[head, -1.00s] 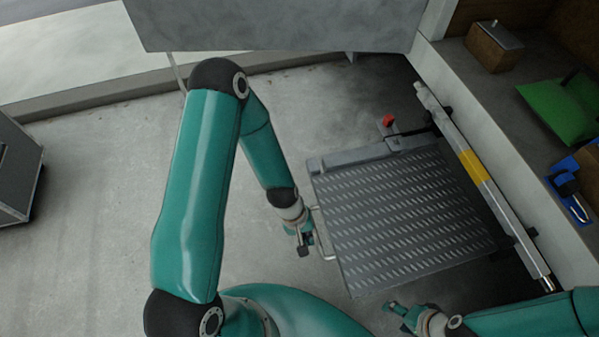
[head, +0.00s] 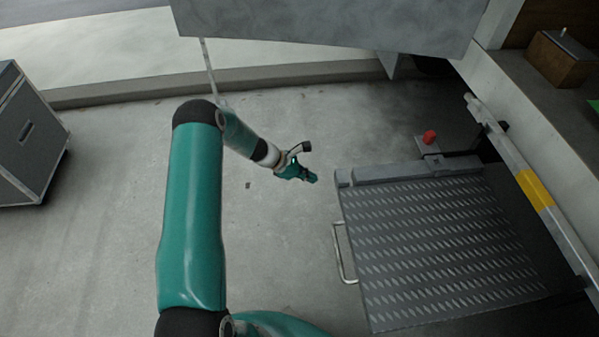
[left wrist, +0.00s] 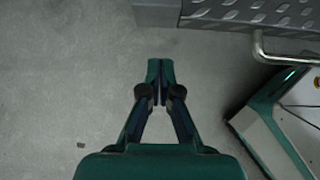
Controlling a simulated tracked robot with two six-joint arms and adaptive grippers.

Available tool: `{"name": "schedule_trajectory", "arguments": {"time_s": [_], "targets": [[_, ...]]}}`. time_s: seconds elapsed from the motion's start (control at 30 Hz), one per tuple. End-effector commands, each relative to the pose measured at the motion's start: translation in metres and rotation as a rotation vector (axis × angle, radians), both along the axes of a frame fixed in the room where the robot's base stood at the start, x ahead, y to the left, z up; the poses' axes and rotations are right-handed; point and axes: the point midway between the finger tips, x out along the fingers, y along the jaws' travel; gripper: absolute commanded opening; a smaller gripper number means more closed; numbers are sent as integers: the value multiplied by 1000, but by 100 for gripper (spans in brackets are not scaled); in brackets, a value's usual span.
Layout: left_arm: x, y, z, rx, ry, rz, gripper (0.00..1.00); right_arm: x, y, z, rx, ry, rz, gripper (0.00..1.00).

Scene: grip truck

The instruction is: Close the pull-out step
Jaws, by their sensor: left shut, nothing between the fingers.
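The pull-out step (head: 440,240) is a grey tread-plate platform standing out from the truck side at the right in the head view. A bent metal handle (head: 341,252) is on its left edge. In the left wrist view, the step's corner (left wrist: 235,12) and handle (left wrist: 262,45) show at the upper right. My left gripper (head: 313,179) is shut and empty, to the left of the step's far left corner and apart from both step and handle; it also shows in the left wrist view (left wrist: 154,66). My right gripper is out of view.
A red knob (head: 430,137) stands on a bracket behind the step. A rail with a yellow band (head: 534,190) runs along the truck side. A grey panel (head: 330,25) hangs over the top. A grey case (head: 28,140) stands far left. The floor left of the step is clear.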

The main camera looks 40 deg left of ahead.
Motion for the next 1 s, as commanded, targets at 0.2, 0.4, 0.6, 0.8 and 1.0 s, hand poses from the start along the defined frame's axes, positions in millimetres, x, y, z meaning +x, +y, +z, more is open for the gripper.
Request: {"name": "schedule_trajectory", "arguments": {"time_s": [0.2, 0.4, 0.6, 0.8, 1.0], "targets": [[26, -23, -22, 2, -2, -4, 0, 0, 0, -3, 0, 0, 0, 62], [43, -37, -22, 1, -1, -3, 0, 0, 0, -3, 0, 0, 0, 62], [47, -41, -22, 2, 0, -1, 0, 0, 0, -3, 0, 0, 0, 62], [47, -41, -22, 2, 0, -1, 0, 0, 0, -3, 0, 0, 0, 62], [47, -38, -23, 1, 0, 5, 0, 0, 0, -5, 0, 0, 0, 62]]}}
